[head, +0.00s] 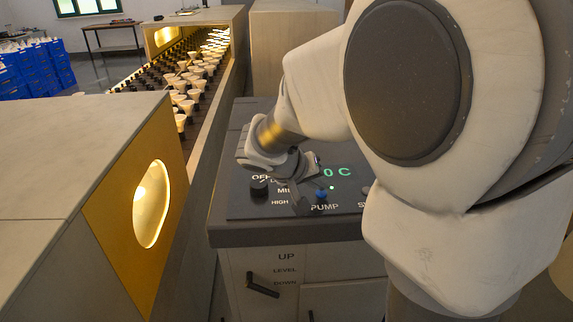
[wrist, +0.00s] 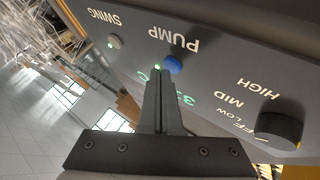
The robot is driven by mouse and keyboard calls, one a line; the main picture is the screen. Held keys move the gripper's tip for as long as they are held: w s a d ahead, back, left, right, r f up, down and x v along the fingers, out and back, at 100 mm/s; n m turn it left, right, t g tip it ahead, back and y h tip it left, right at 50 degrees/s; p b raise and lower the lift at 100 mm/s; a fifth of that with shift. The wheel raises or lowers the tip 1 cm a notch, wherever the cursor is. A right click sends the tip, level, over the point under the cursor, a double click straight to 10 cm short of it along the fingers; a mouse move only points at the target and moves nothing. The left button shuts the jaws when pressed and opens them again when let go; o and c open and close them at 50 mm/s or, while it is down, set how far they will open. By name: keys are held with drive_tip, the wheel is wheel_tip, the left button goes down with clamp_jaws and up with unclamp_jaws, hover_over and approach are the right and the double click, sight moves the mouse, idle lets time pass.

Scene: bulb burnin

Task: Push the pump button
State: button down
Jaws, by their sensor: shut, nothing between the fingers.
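The blue pump button (wrist: 174,64) sits on the dark control panel (wrist: 215,60), beside the word PUMP, in the wrist view. The same pump button (head: 320,195) shows in the head view, above its PUMP label. My gripper (wrist: 161,73) is shut and empty. Its fingertips appear just beside the blue button in the wrist view, slightly overlapping its edge. I cannot tell whether they touch it. In the head view the wrist hangs over the panel's left part, and the fingertips are hard to make out.
A black rotary knob (wrist: 281,130) marked OFF, LOW, MID, HIGH stands on the panel. A grey SWING button (wrist: 115,41) lies on the pump's other side. A black lever (head: 262,287) marked UP, LEVEL, DOWN is on the cabinet front. A bulb conveyor (head: 190,85) runs behind.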

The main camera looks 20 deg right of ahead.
sight(319, 198)
drive_tip(key=shift+r, duration=0.35)
wheel_tip(319, 198, up, 6)
drive_tip(key=p, duration=0.2)
drive_tip(key=shift+p, duration=0.35)
drive_tip(key=s+a+n+y, duration=0.1)
drive_tip(key=s+a+y, duration=0.1)
drive_tip(key=s, duration=0.5)
drive_tip(key=s+a+n+y, duration=0.1)
drive_tip(key=s+a+y, duration=0.2)
drive_tip(key=s, duration=0.3)
drive_tip(key=s+a+r+n+t+y, duration=0.1)
drive_tip(key=s+a+y, duration=0.2)
drive_tip(key=s, duration=0.4)
drive_tip(key=shift+s+a, duration=0.2)
drive_tip(key=shift+s, duration=0.1)
